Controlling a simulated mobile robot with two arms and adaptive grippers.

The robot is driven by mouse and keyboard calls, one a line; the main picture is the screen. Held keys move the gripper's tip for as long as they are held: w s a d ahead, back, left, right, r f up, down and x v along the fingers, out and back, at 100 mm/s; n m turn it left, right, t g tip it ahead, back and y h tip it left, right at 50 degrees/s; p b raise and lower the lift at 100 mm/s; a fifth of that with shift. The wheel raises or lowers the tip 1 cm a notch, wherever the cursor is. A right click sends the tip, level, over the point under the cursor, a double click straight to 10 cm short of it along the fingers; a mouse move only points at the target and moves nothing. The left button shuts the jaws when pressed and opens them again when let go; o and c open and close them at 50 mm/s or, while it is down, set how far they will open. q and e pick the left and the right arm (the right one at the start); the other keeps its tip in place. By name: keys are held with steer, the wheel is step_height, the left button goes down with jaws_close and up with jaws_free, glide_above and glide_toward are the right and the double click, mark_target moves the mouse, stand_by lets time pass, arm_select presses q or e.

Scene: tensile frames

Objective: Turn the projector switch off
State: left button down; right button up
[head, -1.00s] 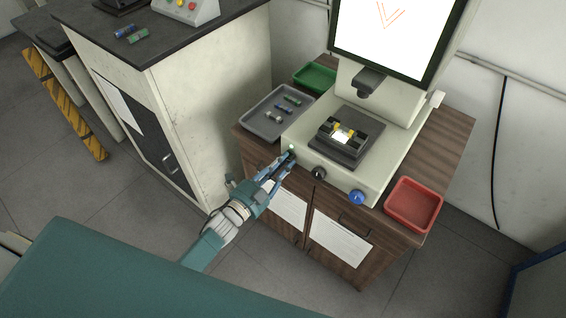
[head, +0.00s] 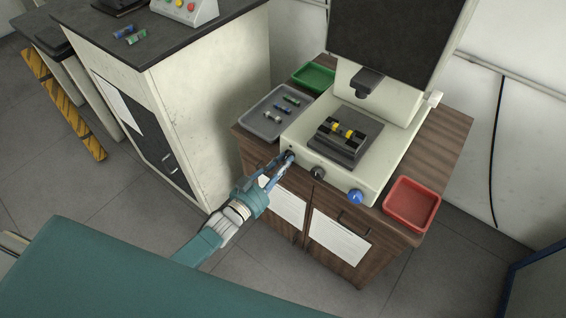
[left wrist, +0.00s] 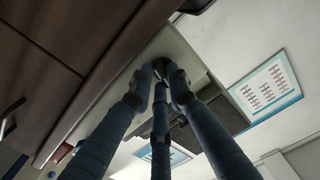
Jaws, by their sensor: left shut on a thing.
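The projector (head: 386,150) is a cream machine standing on a wooden cabinet. Its screen (head: 396,42) is dark, and the light at its stage (head: 345,140) is out. My left gripper (head: 287,158) is at the left end of the projector's front face, its fingers shut on the small switch there. The fingers mostly hide the switch in the head view. In the left wrist view the fingertips (left wrist: 162,76) close around a dark piece (left wrist: 160,65) against the pale front. My right gripper is not in view.
A black knob (head: 318,173) and a blue knob (head: 356,197) sit right of the switch. A grey tray (head: 262,128) with small specimens, a green tray (head: 314,77) and a red tray (head: 411,204) stand around the projector. A pale cabinet (head: 205,130) stands to the left.

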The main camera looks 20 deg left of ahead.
arm_select(q)
steer(key=shift+n, duration=1.4)
steer(key=c, duration=1.7)
jaws_free()
steer(key=shift+o, duration=0.2)
steer(key=v, duration=1.2)
